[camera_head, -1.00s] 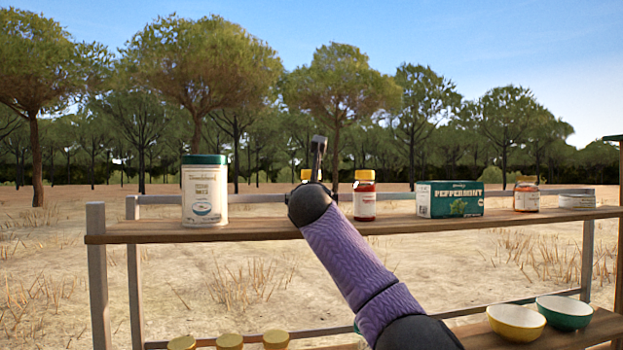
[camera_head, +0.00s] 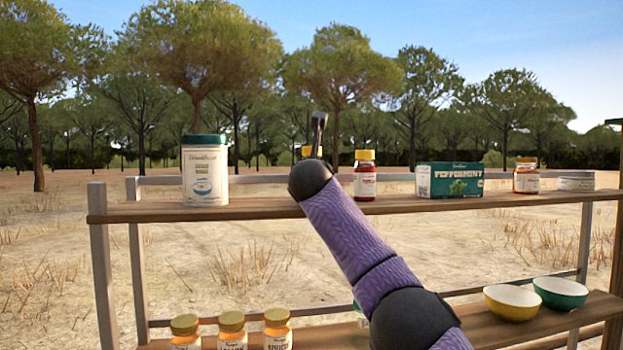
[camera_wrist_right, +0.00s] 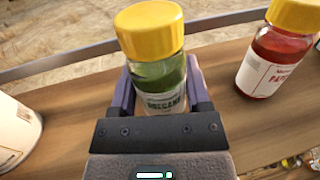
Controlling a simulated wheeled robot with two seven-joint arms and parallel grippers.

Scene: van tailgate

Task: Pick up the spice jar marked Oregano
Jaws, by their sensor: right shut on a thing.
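The spice jar marked Oregano (camera_wrist_right: 157,72) has a yellow lid and green contents in the right wrist view. My right gripper (camera_wrist_right: 158,92) is shut on it, one finger on each side of the glass. The jar looks upright. Its base is hidden by the gripper, so I cannot tell whether it touches the shelf. My left gripper is not in view.
On the upper shelf (camera_head: 255,208) stand a white canister (camera_head: 205,175) at left, and a red-filled paprika jar (camera_head: 365,180), a Peppermint box (camera_head: 450,180), an amber jar (camera_head: 526,178) and a low tin (camera_head: 576,184) at right. Below are yellow-lidded jars (camera_head: 232,335) and two bowls (camera_head: 513,303).

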